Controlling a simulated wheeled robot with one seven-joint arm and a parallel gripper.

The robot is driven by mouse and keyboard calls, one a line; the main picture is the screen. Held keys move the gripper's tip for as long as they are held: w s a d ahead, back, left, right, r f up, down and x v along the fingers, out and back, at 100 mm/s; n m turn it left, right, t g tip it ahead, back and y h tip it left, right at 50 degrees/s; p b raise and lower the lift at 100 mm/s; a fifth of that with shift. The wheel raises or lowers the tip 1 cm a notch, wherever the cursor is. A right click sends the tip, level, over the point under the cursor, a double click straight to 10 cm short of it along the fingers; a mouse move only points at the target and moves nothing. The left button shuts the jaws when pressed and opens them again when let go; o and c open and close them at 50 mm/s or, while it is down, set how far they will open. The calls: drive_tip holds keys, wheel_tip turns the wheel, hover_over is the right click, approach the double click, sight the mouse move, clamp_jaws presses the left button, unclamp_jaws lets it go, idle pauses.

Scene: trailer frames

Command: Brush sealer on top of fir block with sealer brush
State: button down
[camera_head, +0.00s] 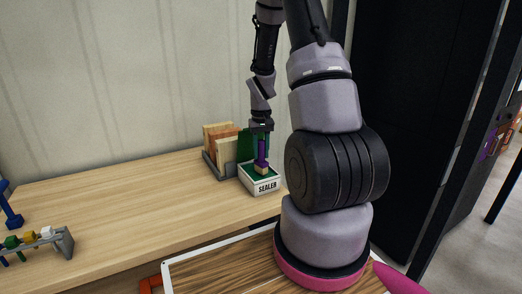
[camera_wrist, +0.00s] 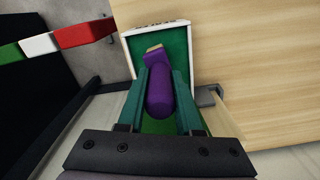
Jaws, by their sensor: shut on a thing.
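My gripper (camera_head: 261,132) points down over the sealer tray (camera_head: 266,187), a white box with a green inside and a "SEALER" label. It is shut on the purple handle of the sealer brush (camera_head: 262,152). The brush's tan lower end is at or just above the tray's green inside; I cannot tell whether it touches. In the wrist view, the purple handle (camera_wrist: 159,92) lies between the two teal fingers of my gripper (camera_wrist: 159,80), with the white-rimmed tray (camera_wrist: 182,40) beyond. I cannot tell which block is the fir block.
Another grey rack (camera_head: 64,242) with coloured pieces and a blue tool (camera_head: 11,206) are at the far left. The middle of the wooden bench (camera_head: 130,205) is clear.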

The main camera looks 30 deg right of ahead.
sight(261, 140)
drive_tip(key=shift+s+f, duration=0.1)
drive_tip(key=shift+f, duration=0.5)
idle(1.7)
drive_tip(key=shift+r, duration=3.55)
